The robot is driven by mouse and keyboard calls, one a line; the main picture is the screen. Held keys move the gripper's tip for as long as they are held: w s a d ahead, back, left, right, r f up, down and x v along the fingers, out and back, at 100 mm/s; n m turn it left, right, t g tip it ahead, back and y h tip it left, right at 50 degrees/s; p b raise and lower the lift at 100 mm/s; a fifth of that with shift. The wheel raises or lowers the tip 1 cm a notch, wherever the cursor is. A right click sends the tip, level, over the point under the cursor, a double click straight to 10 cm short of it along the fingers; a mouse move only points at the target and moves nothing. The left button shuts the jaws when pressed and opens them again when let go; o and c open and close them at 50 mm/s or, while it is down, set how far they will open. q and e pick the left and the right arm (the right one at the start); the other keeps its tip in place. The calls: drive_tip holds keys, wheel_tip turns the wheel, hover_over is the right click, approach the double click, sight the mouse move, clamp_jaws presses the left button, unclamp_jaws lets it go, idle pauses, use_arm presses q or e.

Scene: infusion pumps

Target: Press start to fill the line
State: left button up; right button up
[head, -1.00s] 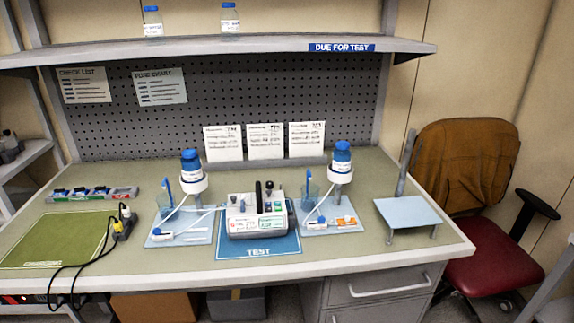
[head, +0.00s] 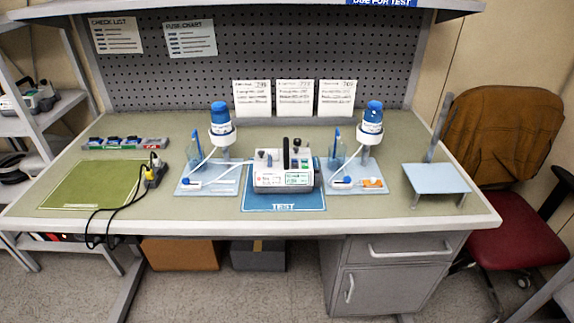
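The white infusion pump (head: 285,171) stands on the blue TEST mat (head: 285,203) in the middle of the bench. Its front panel (head: 284,179) faces me with small lit displays; the single buttons are too small to read. A blue-capped bottle (head: 221,126) hangs upside down on a stand to its left, with a white line (head: 222,160) running toward the pump. A second blue-capped bottle (head: 370,126) hangs on a stand to its right, also with a line. Neither of my grippers is in the head view.
A green mat (head: 90,185) with black cables and a yellow plug (head: 155,161) lies at the left. A tray of small parts (head: 125,144) is behind it. A small light-blue stand (head: 436,179) is at the right. The bench front is clear.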

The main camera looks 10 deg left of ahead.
use_arm(q)
clamp_jaws()
idle(0.8)
drive_tip(key=shift+a, duration=0.1)
idle(1.2)
